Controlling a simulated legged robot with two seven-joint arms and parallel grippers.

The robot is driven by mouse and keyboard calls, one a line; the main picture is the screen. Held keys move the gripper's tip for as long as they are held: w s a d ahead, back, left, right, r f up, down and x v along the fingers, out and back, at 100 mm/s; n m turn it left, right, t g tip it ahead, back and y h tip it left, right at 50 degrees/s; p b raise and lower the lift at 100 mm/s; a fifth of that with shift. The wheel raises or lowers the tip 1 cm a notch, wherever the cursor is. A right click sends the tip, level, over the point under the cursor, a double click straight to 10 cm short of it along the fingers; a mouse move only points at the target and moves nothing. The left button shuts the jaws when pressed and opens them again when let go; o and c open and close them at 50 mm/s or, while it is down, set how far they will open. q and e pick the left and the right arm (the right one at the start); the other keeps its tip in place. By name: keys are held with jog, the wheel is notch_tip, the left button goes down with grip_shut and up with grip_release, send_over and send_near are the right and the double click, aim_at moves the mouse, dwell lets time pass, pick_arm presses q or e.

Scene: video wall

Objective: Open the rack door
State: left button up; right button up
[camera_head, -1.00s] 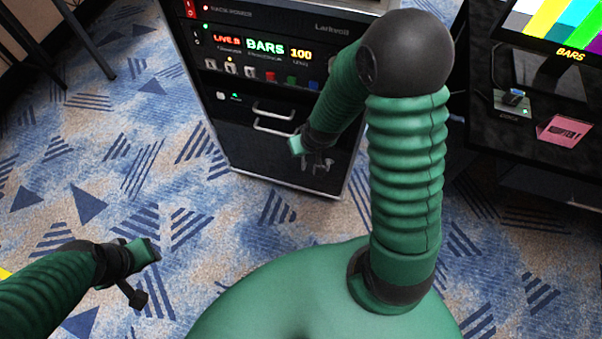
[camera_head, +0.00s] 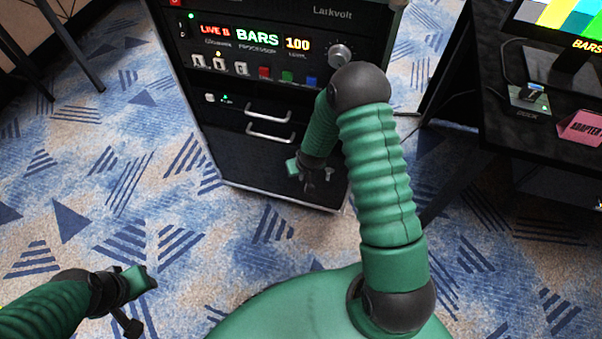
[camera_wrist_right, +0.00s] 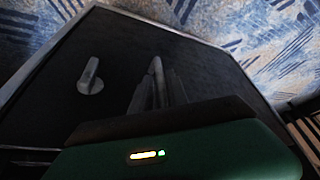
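The black equipment rack (camera_head: 235,170) stands ahead, with a dark lower front panel below its two silver bar handles. In the right wrist view, a small grey lever-like handle (camera_wrist_right: 90,77) stands out from the dark panel (camera_wrist_right: 60,110). My right gripper (camera_head: 308,180) is low in front of the rack's lower right front. Its fingers also show in the right wrist view (camera_wrist_right: 165,85), close together, empty, and beside the handle, apart from it. My left gripper (camera_head: 130,324) hangs over the carpet at lower left, away from the rack; its finger opening is unclear.
The rack's upper front has lit displays (camera_head: 257,38), buttons and a round knob (camera_head: 340,54). A black desk (camera_head: 500,105) with a monitor and a pink card (camera_head: 582,127) stands at right. Dark legs (camera_head: 65,45) are at upper left. Patterned carpet between is clear.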

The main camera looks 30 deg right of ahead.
jog(key=shift+w+f, duration=0.1)
jog(key=shift+f, duration=0.1)
jog(key=shift+c, duration=0.4)
grip_shut()
dwell(0.9)
